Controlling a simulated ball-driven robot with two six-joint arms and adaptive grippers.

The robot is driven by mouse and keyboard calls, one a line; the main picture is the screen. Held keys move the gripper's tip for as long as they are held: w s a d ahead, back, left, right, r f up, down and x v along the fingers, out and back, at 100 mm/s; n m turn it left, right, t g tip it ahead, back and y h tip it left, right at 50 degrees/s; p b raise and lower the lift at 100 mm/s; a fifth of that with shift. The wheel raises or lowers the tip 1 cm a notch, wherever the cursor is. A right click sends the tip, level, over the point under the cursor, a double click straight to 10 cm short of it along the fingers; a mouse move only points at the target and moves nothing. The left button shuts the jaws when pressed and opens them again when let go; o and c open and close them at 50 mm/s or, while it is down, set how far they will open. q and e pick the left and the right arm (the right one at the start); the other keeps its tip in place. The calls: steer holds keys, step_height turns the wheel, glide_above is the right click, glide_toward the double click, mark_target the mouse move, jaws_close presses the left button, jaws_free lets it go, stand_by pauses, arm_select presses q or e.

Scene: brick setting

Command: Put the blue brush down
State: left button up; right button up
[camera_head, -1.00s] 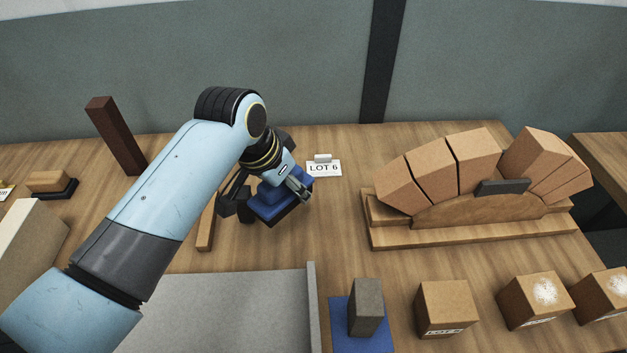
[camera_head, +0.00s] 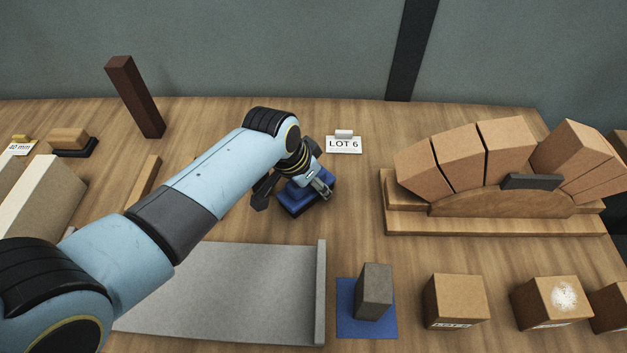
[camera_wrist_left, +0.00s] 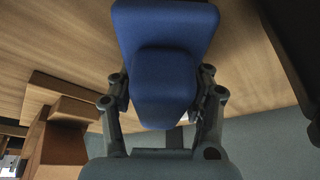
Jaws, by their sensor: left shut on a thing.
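The blue brush (camera_head: 296,198) is a blue block with a dark underside, in the middle of the table in the head view. My left gripper (camera_head: 318,188) is shut on it from above. In the left wrist view the blue brush (camera_wrist_left: 165,25) fills the top middle, with the fingers of my left gripper (camera_wrist_left: 165,95) on both sides of its raised grip. The brush is at or just above the wooden table (camera_head: 240,215); I cannot tell whether it touches. The gripper partly hides it. My right gripper is not in view.
A LOT 6 sign (camera_head: 344,145) stands behind the brush. A brick arch on a wooden form (camera_head: 500,200) is at the right. A grey tray (camera_head: 230,290) lies in front. A grey block (camera_head: 374,290) stands on a blue mat (camera_head: 350,325). Table between brush and arch is clear.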

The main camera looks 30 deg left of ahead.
arm_select(q)
steer(key=o, duration=1.2)
steer(key=shift+f, duration=0.1)
steer(key=p+v, duration=0.1)
steer(key=v, duration=1.1)
